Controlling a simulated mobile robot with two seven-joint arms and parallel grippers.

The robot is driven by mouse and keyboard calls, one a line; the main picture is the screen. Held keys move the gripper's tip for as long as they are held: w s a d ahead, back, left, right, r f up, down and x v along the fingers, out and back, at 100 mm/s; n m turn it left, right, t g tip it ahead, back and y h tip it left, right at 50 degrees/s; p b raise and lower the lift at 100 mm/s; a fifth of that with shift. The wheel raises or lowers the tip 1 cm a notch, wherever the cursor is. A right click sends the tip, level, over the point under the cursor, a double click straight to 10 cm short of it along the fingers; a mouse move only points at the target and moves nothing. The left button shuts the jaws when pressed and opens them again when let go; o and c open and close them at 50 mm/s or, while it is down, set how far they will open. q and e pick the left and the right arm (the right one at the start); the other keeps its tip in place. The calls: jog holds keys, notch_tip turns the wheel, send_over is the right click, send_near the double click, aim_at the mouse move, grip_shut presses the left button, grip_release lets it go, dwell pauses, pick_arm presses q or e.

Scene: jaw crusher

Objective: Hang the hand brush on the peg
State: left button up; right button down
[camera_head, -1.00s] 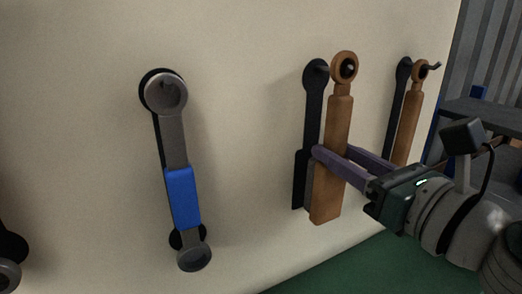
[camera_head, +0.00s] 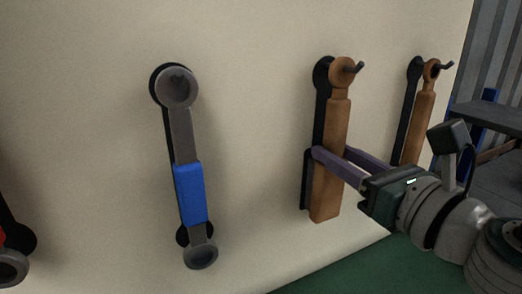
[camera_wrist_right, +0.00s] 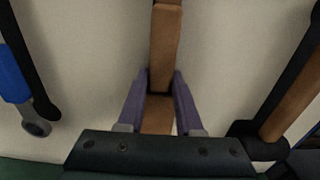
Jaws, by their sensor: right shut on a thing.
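The brown wooden hand brush (camera_head: 330,165) hangs upright against the wall, over a black brush-shaped outline (camera_head: 309,180). The ring at its top is around the dark peg (camera_head: 358,68), whose tip sticks out past the ring toward the right. My right gripper (camera_head: 332,166) is shut on the brush's body from the right, with one purple finger on each side. In the right wrist view the brush (camera_wrist_right: 165,45) runs up between the two fingers (camera_wrist_right: 160,90). My left gripper is not in view.
A second brown brush (camera_head: 418,125) hangs on a hooked peg to the right. A grey wrench with a blue grip (camera_head: 190,195) hangs to the left. A part of another tool (camera_head: 12,266) shows at the left edge. A dark table (camera_head: 490,114) stands at the far right.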

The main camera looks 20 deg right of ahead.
jog(key=c, duration=0.5)
grip_release()
jog(key=shift+w, duration=0.1)
